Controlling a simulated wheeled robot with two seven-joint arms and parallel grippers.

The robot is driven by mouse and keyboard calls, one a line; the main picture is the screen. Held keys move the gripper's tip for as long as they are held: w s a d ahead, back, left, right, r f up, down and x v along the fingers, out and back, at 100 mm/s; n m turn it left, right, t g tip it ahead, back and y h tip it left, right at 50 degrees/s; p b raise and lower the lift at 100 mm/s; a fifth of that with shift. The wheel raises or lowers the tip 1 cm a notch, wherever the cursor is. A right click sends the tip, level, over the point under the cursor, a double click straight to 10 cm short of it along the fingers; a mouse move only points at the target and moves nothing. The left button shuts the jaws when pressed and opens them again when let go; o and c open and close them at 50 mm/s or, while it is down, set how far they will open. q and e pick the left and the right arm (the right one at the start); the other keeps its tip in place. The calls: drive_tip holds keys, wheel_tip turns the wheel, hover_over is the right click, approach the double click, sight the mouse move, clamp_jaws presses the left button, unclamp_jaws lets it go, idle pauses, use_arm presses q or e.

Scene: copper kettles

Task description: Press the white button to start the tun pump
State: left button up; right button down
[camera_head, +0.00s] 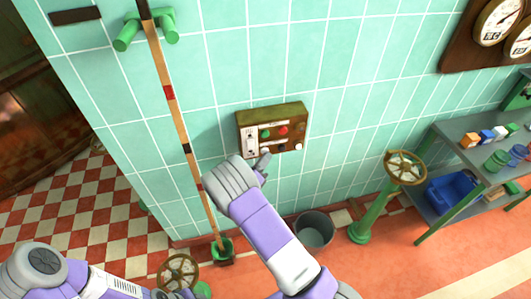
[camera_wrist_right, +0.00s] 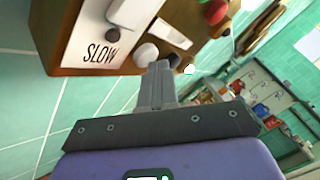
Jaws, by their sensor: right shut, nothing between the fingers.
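The control box (camera_head: 271,115) hangs on the tiled wall, with a green button, a red button and a slider plate on its face. In the right wrist view, a round white button (camera_wrist_right: 146,54) sits beside the slider plate marked SLOW (camera_wrist_right: 97,45). My right gripper (camera_head: 264,159) is at the lower edge of the box. Its fingers are shut and empty. In the right wrist view, the fingertips (camera_wrist_right: 160,67) overlap the white button's lower right edge; I cannot tell if they touch it. My left gripper is out of view; only its arm shows at lower left.
A long wooden pole (camera_head: 171,100) stands against the wall left of the box. A grey bucket (camera_head: 314,229) and a green valve post with a brass wheel (camera_head: 405,167) stand below and to the right. A shelf (camera_head: 447,137) with small items is at far right.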

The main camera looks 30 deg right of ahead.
idle(0.4)
drive_tip(key=shift+s+a+p, duration=0.15)
drive_tip(key=shift+s+p, duration=0.3)
drive_tip(key=shift+s, duration=0.35)
drive_tip(key=s+p, duration=0.1)
drive_tip(key=s, duration=0.1)
drive_tip(key=s+a, duration=0.1)
drive_tip(key=s, duration=0.2)
drive_tip(key=shift+a+p, duration=0.1)
drive_tip(key=shift+p, duration=0.25)
drive_tip(key=shift+w, duration=0.1)
idle(0.3)
